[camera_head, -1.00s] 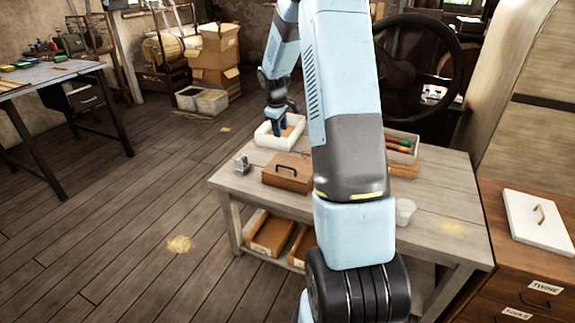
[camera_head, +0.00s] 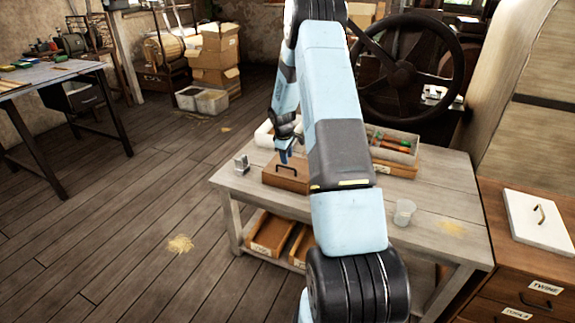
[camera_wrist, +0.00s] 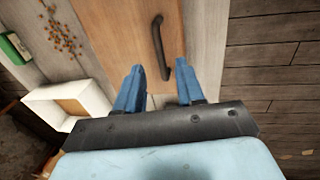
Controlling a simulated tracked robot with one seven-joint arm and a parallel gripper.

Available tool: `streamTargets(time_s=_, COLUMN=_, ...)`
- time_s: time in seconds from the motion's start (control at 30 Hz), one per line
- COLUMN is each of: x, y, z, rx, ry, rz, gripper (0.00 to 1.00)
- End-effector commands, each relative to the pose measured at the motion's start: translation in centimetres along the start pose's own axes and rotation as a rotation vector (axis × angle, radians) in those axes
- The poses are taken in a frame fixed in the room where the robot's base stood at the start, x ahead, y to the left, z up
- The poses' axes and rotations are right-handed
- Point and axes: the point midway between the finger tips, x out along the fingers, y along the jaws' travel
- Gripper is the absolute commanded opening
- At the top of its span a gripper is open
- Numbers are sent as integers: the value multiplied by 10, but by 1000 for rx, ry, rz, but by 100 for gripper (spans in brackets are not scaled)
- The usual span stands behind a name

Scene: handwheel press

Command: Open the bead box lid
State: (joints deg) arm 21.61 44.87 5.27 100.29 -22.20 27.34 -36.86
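The brown wooden bead box (camera_head: 285,178), its lid down with a dark bar handle on top, stands on the left part of the workbench. My gripper (camera_head: 284,158) is above its back part in the head view, partly hidden by my arm. In the wrist view the lid (camera_wrist: 122,45) and its dark handle (camera_wrist: 158,45) lie just ahead of my gripper (camera_wrist: 160,66). Its two blue fingers are apart with nothing between them. The near end of the handle shows between the fingertips in the picture; I cannot tell the height gap. My arm hides part of the box's right side.
A white open box (camera_head: 262,134) stands behind the bead box; it also shows in the wrist view (camera_wrist: 45,96). A small metal block (camera_head: 241,164) is left of it. A tray of tools (camera_head: 392,148) and a clear cup (camera_head: 404,211) are to the right. A large handwheel (camera_head: 405,70) rises behind.

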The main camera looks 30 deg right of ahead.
Motion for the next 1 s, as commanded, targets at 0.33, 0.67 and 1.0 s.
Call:
streamTargets(time_s=0.33, x=45, y=0, z=0, rx=0, ry=0, rz=0, gripper=38)
streamTargets(time_s=0.67, x=51, y=0, z=0, rx=0, ry=0, rz=1, gripper=38)
streamTargets(time_s=1.0, x=51, y=0, z=0, rx=0, ry=0, rz=1, gripper=14)
